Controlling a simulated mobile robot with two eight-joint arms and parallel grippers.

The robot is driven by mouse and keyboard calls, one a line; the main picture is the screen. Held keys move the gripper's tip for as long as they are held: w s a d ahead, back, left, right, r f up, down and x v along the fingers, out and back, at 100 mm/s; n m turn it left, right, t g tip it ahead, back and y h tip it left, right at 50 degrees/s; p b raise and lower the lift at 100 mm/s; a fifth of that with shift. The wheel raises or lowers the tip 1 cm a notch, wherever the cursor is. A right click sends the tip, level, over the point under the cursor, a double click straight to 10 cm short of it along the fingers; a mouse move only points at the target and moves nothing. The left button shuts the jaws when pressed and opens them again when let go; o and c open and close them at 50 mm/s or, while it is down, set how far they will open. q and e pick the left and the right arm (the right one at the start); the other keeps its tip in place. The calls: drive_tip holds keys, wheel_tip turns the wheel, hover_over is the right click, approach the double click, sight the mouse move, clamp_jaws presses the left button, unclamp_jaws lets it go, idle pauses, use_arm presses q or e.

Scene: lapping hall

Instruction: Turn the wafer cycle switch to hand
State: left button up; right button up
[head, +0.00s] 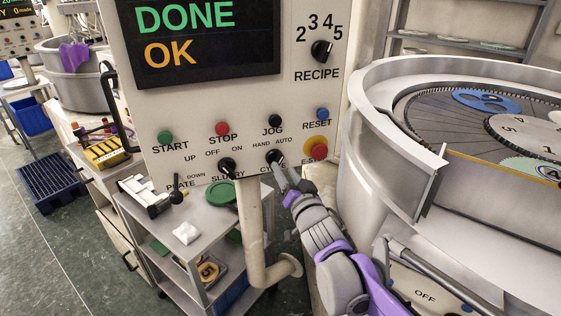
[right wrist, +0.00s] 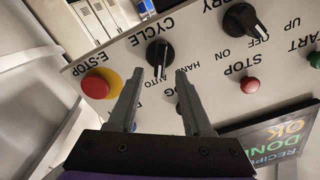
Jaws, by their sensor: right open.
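The cycle switch (head: 274,157) is a black knob low on the white control panel (head: 190,105), with HAND on its left and AUTO on its right. It also shows in the right wrist view (right wrist: 160,52), where the panel appears upside down. Its handle seems to lean to the AUTO side. My right gripper (head: 281,170) comes up from below, close to the switch. In the right wrist view its open fingers (right wrist: 160,74) appear on either side of the knob's handle. I cannot tell whether they touch it or stop short. My left gripper is not in view.
A red emergency stop button (head: 316,149) on yellow sits right of the switch, and the slurry switch (head: 227,168) sits left. A pipe (head: 250,230) runs down below the panel. The lapping machine's round rim (head: 375,130) stands close on the right.

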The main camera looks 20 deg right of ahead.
sight(280, 162)
drive_tip(key=shift+w+a, duration=0.1)
drive_tip(key=shift+w, duration=2.2)
clamp_jaws()
